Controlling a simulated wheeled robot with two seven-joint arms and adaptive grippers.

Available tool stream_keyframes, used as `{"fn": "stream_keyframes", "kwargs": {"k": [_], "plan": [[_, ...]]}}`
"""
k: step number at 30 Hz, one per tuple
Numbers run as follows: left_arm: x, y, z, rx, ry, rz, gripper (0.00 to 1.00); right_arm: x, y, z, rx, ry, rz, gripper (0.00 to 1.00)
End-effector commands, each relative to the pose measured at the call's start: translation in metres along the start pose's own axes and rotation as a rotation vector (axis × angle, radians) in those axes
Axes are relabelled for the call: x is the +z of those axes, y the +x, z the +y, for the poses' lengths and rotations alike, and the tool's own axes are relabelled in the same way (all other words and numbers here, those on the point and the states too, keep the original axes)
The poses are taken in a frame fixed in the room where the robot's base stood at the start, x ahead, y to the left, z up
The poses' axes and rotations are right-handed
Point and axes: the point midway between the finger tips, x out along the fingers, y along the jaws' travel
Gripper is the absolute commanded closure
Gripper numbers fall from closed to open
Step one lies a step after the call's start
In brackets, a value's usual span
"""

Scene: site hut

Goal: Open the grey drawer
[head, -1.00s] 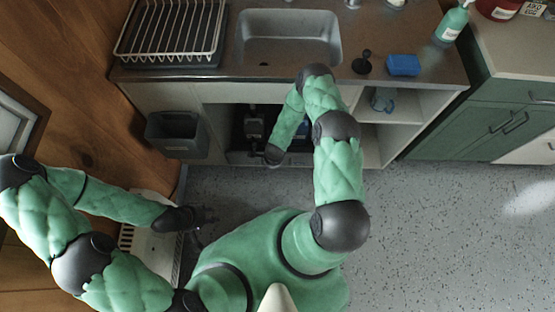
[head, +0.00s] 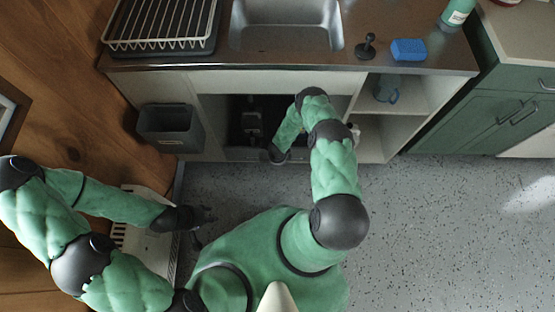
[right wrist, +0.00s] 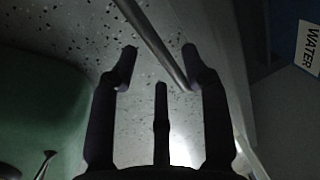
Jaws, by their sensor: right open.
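The grey drawer (head: 240,154) sits low in the open bay under the sink, its front edge near the floor; dark items stand behind that edge. I cannot tell how far out it is. My right arm reaches down to it, and its gripper is mostly hidden in the head view. In the right wrist view my right gripper (right wrist: 160,65) is open. A slim bar handle (right wrist: 157,43) runs slantwise between its fingers, its lower end near the right finger; contact is unclear. My left gripper (head: 202,224) is open and empty over the floor at left.
A grey bin (head: 170,128) hangs left of the bay. A pale vented box (head: 150,245) stands beneath my left arm. The speckled floor at right is clear.

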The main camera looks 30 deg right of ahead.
Motion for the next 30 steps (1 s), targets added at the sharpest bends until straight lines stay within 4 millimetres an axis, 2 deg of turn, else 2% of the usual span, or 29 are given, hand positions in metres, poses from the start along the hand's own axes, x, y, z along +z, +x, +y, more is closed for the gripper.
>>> {"fn": "stream_keyframes", "kwargs": {"k": [1, 4, 14, 15, 19, 20, 30], "plan": [[-0.0002, 0.0046, -0.0016, 0.0, 0.0, 0.0, 0.6, 0.0001, 0.0075, 0.0008, 0.0, 0.0, 0.0, 0.53], [-0.0003, 0.0069, -0.0024, 0.0, 0.0, 0.0, 0.6, 0.0001, 0.0126, 0.0, 0.0, -0.001, -0.001, 0.53], [-0.0004, 0.007, -0.0025, 0.0, 0.0, 0.0, 0.6, 0.0002, 0.0143, -0.0001, 0.0, -0.001, 0.0, 0.53], [-0.0004, 0.007, -0.0025, 0.0, 0.0, 0.0, 0.6, 0.0002, 0.0143, -0.0002, 0.0, -0.001, 0.0, 0.59], [-0.0003, 0.007, -0.0025, 0.0, 0.0, 0.0, 0.6, 0.0002, 0.0142, -0.0002, 0.0, -0.002, 0.0, 0.95], [-0.0003, 0.007, -0.0025, 0.0, 0.0, 0.0, 0.6, 0.0002, 0.0142, -0.0002, 0.0, -0.002, 0.0, 1.0], [-0.0001, 0.003, -0.0011, 0.0, 0.0, 0.0, 0.6, -0.0015, 0.0119, 0.0069, 0.002, -0.001, 0.0, 1.0]]}}
